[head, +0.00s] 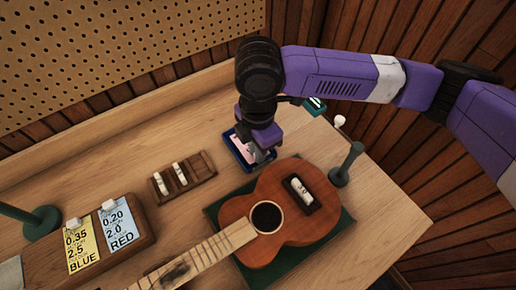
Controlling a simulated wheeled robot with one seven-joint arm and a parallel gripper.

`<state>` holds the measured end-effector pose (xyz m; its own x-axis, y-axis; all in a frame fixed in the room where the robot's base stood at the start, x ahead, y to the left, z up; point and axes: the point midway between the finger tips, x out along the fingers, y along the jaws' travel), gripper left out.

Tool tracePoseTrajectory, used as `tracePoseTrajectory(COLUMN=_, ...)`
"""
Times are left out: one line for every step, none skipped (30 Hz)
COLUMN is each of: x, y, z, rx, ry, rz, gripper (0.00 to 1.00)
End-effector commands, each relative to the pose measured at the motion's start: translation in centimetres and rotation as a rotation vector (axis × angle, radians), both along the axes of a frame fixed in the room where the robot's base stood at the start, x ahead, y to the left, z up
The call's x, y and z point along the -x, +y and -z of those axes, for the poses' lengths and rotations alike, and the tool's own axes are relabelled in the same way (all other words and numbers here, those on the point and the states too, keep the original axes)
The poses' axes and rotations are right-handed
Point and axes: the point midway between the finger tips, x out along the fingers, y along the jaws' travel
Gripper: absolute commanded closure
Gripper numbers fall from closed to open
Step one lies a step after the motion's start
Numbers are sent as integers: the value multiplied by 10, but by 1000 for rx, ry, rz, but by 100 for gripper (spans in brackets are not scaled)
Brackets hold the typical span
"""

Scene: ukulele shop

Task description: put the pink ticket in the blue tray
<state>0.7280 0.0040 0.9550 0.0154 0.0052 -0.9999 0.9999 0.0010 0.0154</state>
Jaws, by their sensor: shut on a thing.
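The blue tray (231,145) is a small dark-blue rimmed tray on the bench, behind the ukulele body. The pink ticket (240,143) shows as a pale pink patch within the tray's outline, beside my fingers. My gripper (257,157) points down over the tray's right part and is shut on the pink ticket. The fingers and purple gripper body hide part of the ticket and tray. I cannot tell whether the ticket touches the tray floor.
A ukulele (297,221) lies on a green mat (338,229) just in front of the tray. A slotted wooden rack (203,166) with white pieces is to the left. A green post (347,165) stands right. A wooden block (139,235) holds yellow and blue cards.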

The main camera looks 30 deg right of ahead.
Motion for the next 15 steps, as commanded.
tracePoseTrajectory(x=3, y=1, z=17, rx=4, ry=15, rz=4, gripper=100)
tracePoseTrajectory(x=3, y=1, z=17, rx=4, ry=14, rz=4, gripper=100)
tracePoseTrajectory(x=3, y=1, z=18, rx=3, ry=14, rz=4, gripper=100)
tracePoseTrajectory(x=3, y=1, z=18, rx=3, ry=14, rz=4, gripper=100)
tracePoseTrajectory(x=3, y=1, z=18, rx=2, ry=13, rz=4, gripper=100)
tracePoseTrajectory(x=3, y=1, z=18, rx=2, ry=13, rz=4, gripper=100)
tracePoseTrajectory(x=3, y=1, z=19, rx=2, ry=13, rz=4, gripper=100)
tracePoseTrajectory(x=3, y=1, z=19, rx=2, ry=13, rz=4, gripper=100)
tracePoseTrajectory(x=3, y=1, z=19, rx=2, ry=13, rz=4, gripper=100)
tracePoseTrajectory(x=3, y=1, z=19, rx=2, ry=13, rz=4, gripper=100)
tracePoseTrajectory(x=3, y=1, z=19, rx=2, ry=13, rz=4, gripper=100)
tracePoseTrajectory(x=3, y=1, z=19, rx=2, ry=13, rz=4, gripper=100)
tracePoseTrajectory(x=3, y=1, z=20, rx=2, ry=13, rz=4, gripper=100)
tracePoseTrajectory(x=3, y=2, z=20, rx=2, ry=13, rz=4, gripper=100)
tracePoseTrajectory(x=3, y=2, z=20, rx=2, ry=13, rz=3, gripper=100)
